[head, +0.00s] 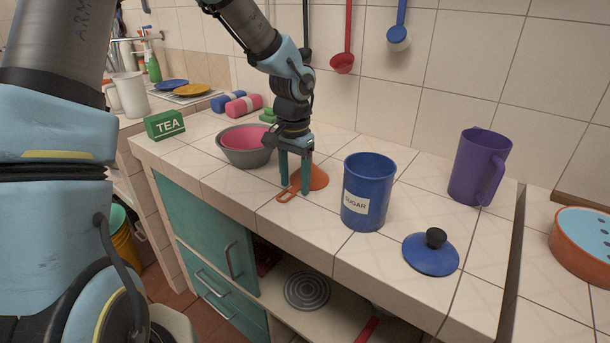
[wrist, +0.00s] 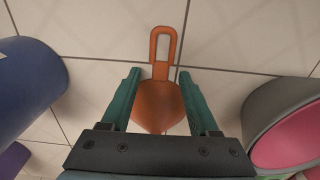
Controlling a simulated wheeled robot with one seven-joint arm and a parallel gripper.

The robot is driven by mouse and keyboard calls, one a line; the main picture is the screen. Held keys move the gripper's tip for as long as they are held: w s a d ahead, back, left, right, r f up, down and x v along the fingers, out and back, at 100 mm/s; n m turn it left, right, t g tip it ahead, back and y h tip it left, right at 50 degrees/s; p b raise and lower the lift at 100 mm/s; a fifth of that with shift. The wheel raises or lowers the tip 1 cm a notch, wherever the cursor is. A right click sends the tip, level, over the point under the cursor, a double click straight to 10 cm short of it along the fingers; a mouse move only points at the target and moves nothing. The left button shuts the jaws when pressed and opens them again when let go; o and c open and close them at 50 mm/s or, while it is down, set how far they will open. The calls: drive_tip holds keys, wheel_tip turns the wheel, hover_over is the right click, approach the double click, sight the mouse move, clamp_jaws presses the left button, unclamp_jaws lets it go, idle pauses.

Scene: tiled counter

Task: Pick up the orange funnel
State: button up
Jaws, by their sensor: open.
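The orange funnel (head: 316,178) rests on the tiled counter, with its looped handle (head: 289,196) towards the counter's front edge. My gripper (head: 294,190) points down at it, its two teal fingers open. In the wrist view the funnel (wrist: 158,104) lies between the two fingers of my gripper (wrist: 156,75), and its handle (wrist: 163,45) extends beyond the fingertips. Gaps show between the fingers and the funnel near the tips. Part of the funnel is hidden behind the fingers in the head view and by the gripper body in the wrist view.
A blue sugar canister (head: 368,190) stands close to the right, its blue lid (head: 431,254) on the counter beyond it. Grey and pink bowls (head: 246,150) sit close to the left. A purple pitcher (head: 478,165) stands at the back right. The counter's front strip is mostly clear.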

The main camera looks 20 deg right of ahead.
drive_tip(key=shift+f, duration=0.1)
drive_tip(key=shift+c, duration=0.3)
clamp_jaws()
